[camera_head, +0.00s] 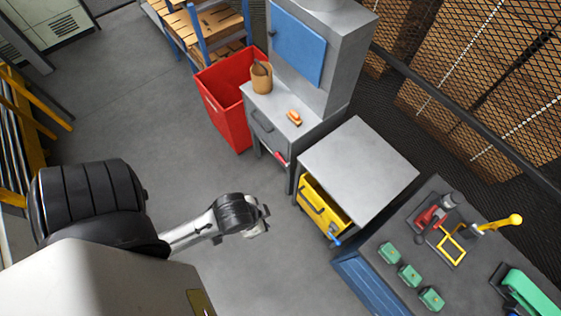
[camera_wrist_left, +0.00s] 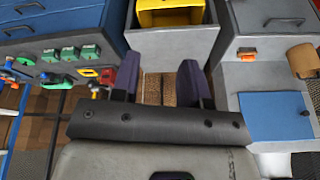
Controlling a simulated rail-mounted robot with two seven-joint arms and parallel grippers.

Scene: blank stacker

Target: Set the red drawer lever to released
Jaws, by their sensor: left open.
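A small red lever (camera_head: 280,157) shows low on the front of the grey cabinet, below its drawer (camera_head: 262,122). It is too small to tell which setting it is in. My left gripper (camera_head: 264,216) is open and empty, over the floor in front of the cabinets and apart from the lever. In the left wrist view, its two dark fingers (camera_wrist_left: 160,82) stand apart with nothing between them. I cannot make out the red lever in that view. My right gripper is not in view.
A yellow drawer (camera_head: 322,206) with a blue lever (camera_head: 336,241) sits under a grey top (camera_head: 358,162). A red bin (camera_head: 226,102) stands left of the cabinet. A dark bench (camera_head: 395,229) at right holds green blocks and a red clamp (camera_head: 430,218).

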